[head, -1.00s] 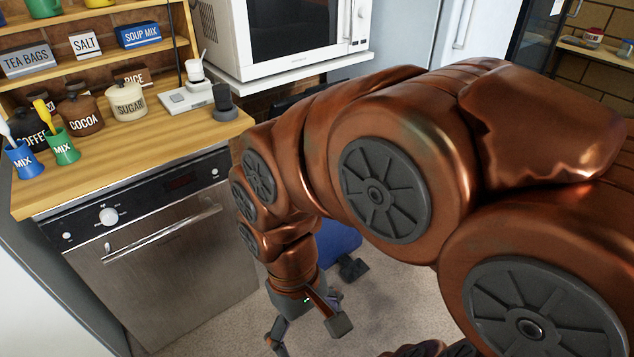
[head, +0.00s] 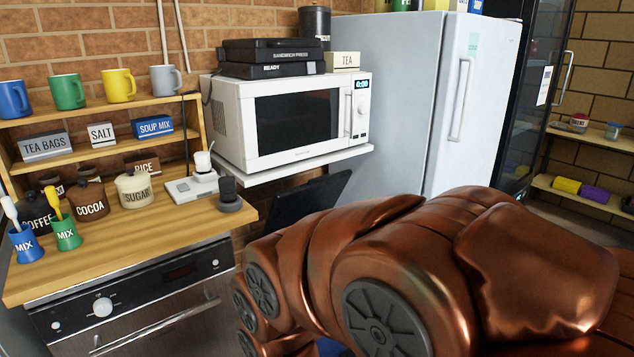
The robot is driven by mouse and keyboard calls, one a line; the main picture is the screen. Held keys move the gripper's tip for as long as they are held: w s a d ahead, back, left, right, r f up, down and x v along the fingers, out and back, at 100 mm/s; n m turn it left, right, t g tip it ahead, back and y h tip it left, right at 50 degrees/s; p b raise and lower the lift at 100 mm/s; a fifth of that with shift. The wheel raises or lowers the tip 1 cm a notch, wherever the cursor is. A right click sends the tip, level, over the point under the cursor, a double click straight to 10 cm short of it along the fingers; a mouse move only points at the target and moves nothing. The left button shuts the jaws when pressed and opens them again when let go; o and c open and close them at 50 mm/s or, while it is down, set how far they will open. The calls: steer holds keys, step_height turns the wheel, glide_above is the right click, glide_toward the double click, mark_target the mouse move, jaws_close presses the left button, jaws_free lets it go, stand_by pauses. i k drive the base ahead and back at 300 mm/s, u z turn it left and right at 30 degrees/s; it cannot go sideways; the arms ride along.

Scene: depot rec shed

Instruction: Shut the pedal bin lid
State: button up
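The pedal bin's dark lid (head: 308,198) stands raised and tilted below the microwave shelf, between the wooden counter and the fridge. My copper-coloured arm covers most of the bin. Only a sliver of its blue body (head: 331,347) shows at the bottom edge, below my arm. The bin's opening and pedal are hidden. My gripper is outside the head view, below the picture.
A white microwave (head: 290,118) sits on a wall shelf (head: 300,168) just above the lid. The fridge (head: 405,95) stands to the right. The wooden counter (head: 130,230) at left holds jars, mugs and a dark cylinder (head: 228,193).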

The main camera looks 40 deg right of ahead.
mark_target(288, 206)
steer(key=k, duration=0.65)
steer(key=z, duration=0.7)
steer(key=i, duration=0.9)
steer(key=u, duration=0.25)
